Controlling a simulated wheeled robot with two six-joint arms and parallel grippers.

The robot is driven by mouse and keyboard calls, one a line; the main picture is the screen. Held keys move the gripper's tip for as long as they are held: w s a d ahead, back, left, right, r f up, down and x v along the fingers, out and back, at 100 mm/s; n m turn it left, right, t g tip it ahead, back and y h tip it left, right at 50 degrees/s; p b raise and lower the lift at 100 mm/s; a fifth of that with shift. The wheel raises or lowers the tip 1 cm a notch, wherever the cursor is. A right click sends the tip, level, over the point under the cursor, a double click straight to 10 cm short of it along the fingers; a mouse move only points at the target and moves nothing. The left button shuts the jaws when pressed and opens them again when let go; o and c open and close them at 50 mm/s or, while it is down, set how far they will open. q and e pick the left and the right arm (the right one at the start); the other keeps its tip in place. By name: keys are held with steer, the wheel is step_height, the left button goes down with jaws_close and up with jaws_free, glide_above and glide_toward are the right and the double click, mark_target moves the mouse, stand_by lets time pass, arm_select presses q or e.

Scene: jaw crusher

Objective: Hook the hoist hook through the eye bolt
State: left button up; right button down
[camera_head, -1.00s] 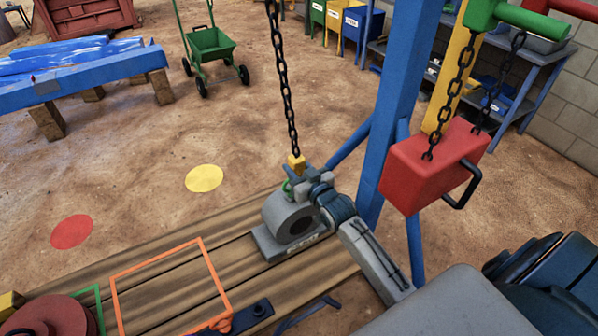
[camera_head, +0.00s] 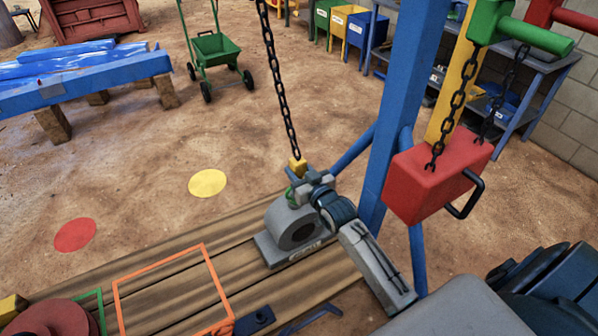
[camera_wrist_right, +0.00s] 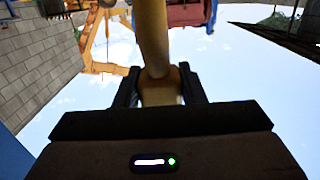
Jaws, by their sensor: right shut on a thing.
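The hoist hook's yellow block (camera_head: 297,166) hangs at the lower end of the dark chain, just above a grey housing (camera_head: 276,224) on the wooden planks. My right gripper (camera_head: 306,187) is at the hook, just over the housing. It is shut on the hook, whose yellow shank (camera_wrist_right: 152,40) stands between the jaws in the right wrist view. The green eye bolt (camera_head: 290,196) shows only in part on top of the housing, beside the gripper. The hook's tip is hidden, so I cannot tell if it passes through the eye. My left gripper is out of view.
A blue post (camera_head: 404,95) stands right behind my right arm. A red hoist box (camera_head: 425,180) hangs on chains at the right. An orange frame outline (camera_head: 160,265) and a dark red round part (camera_head: 50,318) lie on the planks to the left.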

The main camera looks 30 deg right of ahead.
steer(key=shift+w+r, duration=0.1)
steer(key=shift+r, duration=0.15)
steer(key=shift+w+a+r+p, duration=0.1)
steer(key=shift+w+r+p, duration=0.1)
steer(key=shift+r+p, duration=0.25)
steer(key=shift+w+r+p, duration=0.2)
steer(key=shift+r+p, duration=0.05)
steer(key=shift+r, duration=0.25)
steer(key=c, duration=0.8)
jaws_free()
steer(key=shift+c, duration=0.2)
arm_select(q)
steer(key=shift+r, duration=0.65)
arm_select(e)
steer(key=shift+s, duration=0.1)
steer(key=shift+f, duration=0.1)
steer(key=shift+s+f, duration=0.15)
steer(key=shift+s, duration=0.5)
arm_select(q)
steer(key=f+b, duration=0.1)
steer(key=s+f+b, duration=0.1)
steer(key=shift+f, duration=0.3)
arm_select(e)
steer(key=s+r, duration=0.1)
steer(key=s, duration=0.8)
steer(key=shift+s, duration=0.25)
